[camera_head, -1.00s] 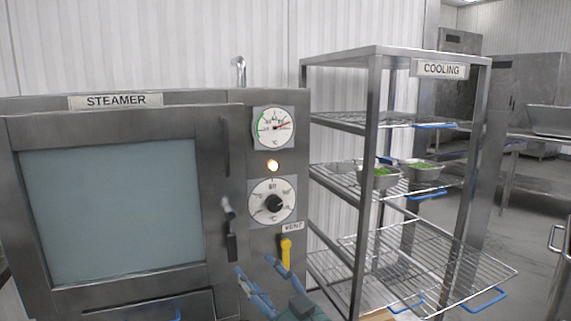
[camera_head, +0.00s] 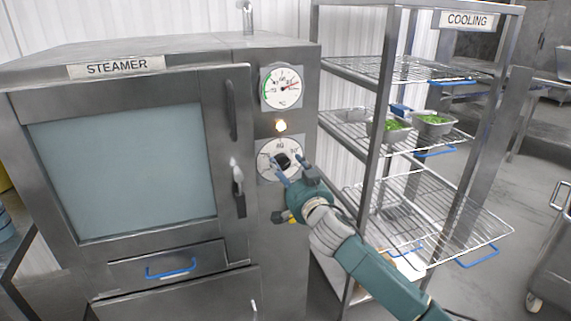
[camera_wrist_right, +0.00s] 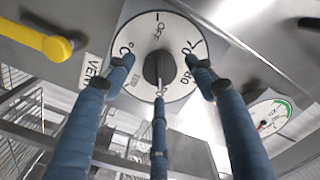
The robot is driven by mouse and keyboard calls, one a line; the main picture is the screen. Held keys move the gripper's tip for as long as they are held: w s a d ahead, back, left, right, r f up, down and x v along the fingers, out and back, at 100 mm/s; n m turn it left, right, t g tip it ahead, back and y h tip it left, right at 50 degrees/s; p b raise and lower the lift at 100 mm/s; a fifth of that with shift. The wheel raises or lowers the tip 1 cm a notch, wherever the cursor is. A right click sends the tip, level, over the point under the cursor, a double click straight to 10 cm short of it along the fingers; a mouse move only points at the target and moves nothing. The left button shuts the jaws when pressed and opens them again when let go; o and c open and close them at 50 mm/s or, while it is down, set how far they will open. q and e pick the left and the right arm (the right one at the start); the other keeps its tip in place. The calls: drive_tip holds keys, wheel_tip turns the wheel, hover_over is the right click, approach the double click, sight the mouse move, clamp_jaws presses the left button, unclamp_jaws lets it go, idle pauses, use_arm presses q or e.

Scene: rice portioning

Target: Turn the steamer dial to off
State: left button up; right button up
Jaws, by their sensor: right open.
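The steamer (camera_head: 130,200) is a grey metal cabinet at the left in the head view, with its door shut. Its dial (camera_head: 283,161) is a black knob on a white round scale, partly hidden by my right gripper (camera_head: 293,178). In the right wrist view the dial knob (camera_wrist_right: 158,70) sits in front of my open right gripper (camera_wrist_right: 160,85). Blue fingers stand on either side of the knob and one below it. Contact cannot be told. My left gripper is out of view.
A temperature gauge (camera_head: 282,88) sits above the lamp. The yellow vent lever (camera_wrist_right: 45,40) is near the dial. The door handle (camera_head: 238,180) is left of it. The cooling rack (camera_head: 375,130) with metal pans of green food (camera_head: 434,122) stands close on the right.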

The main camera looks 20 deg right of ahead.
drive_tip(key=shift+w, duration=0.7)
drive_tip(key=c, duration=1.1)
drive_tip(key=shift+r+n, duration=0.15)
drive_tip(key=shift+n, duration=0.15)
